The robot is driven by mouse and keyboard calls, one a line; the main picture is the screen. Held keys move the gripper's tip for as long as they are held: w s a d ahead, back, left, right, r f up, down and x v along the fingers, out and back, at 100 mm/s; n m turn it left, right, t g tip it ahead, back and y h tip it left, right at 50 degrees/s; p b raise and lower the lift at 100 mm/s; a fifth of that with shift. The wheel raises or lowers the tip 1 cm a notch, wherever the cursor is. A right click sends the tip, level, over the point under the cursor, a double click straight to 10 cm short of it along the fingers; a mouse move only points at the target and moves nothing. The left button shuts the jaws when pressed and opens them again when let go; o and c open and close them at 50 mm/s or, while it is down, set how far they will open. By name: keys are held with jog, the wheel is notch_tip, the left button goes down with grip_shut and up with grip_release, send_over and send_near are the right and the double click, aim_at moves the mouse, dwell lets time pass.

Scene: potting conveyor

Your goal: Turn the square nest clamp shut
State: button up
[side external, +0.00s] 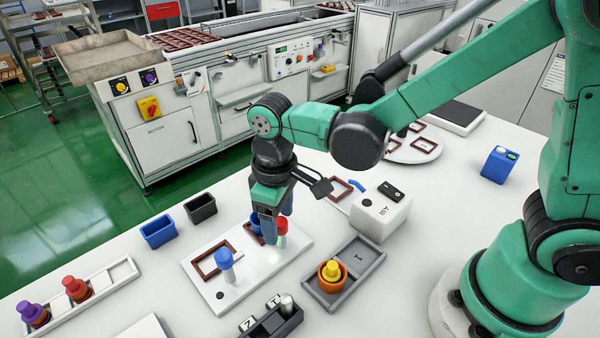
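A white plate (252,283) lies on the table and carries a brown square frame (206,268). A blue-topped knob on a pale post (226,263) stands upright beside that frame. A red-topped knob (281,226) stands at the plate's far right part. Which knob belongs to the square nest clamp I cannot tell. My gripper (274,222) points down over the plate, right at the red knob. The near finger hides part of what is behind it, and I cannot tell whether the fingers touch the knob. A dark blue and brown piece (255,231) shows partly, left of the fingers.
A grey tray (346,293) with an orange pot and yellow knob (330,272) lies right of the plate. A white AIR box (381,215) stands behind it. Blue (158,232) and black (200,208) bins stand left. A dark holder (272,322) is in front.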

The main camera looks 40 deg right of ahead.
aim_at(279, 221)
jog(key=shift+r, duration=0.1)
jog(key=shift+r, duration=2.7)
jog(key=s+d+r+m+t, duration=0.1)
jog(key=d+m+t, duration=0.1)
jog(key=d, duration=0.3)
jog(key=s+d+r+m+t, duration=0.1)
jog(key=d+r+m+t, duration=0.1)
jog(key=d+t, duration=0.3)
jog(key=shift+s+d+m, duration=0.4)
jog(key=shift+d+m, duration=0.3)
jog(key=shift+d, duration=0.1)
